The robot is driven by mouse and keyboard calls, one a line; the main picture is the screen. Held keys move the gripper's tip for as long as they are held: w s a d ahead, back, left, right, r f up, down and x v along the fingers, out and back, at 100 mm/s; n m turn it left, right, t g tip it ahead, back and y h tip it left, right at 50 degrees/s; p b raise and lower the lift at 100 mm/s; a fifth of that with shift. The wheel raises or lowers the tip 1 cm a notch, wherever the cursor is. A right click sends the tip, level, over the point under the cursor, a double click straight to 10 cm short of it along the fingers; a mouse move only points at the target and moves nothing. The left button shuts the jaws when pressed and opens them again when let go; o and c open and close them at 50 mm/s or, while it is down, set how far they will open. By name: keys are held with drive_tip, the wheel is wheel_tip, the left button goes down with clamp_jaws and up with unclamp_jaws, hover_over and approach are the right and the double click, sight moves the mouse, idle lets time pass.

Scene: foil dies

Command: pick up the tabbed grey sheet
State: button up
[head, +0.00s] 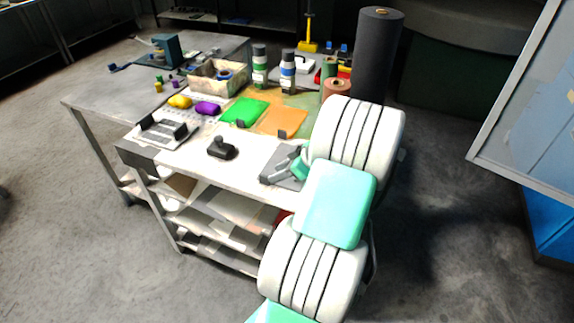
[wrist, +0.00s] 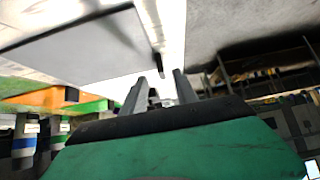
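The tabbed grey sheet (head: 281,154) lies flat near the front edge of the workbench in the head view, partly hidden by my gripper (head: 281,174). In the wrist view the grey sheet (wrist: 85,50) fills the upper left, with its small dark tab (wrist: 157,65) standing at its edge. My gripper (wrist: 160,85) is open there, its two grey fingers apart. The tab appears just beyond the fingertips, in line with the gap between them. I see nothing held, and I cannot tell whether the fingers touch the sheet.
A tabbed green sheet (head: 244,111) and a tabbed orange sheet (head: 284,121) lie behind. A black object (head: 221,149) stands to the left. Bottles (head: 260,66), a box (head: 217,78) and a tall dark roll (head: 378,55) stand farther back. The bench top between them is partly clear.

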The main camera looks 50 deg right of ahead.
drive_tip(key=p+x, duration=0.1)
drive_tip(key=x, duration=0.4)
drive_tip(key=shift+w+a+f, duration=0.1)
drive_tip(key=shift+w+a, duration=0.05)
drive_tip(key=shift+c, duration=0.2)
clamp_jaws()
idle(0.9)
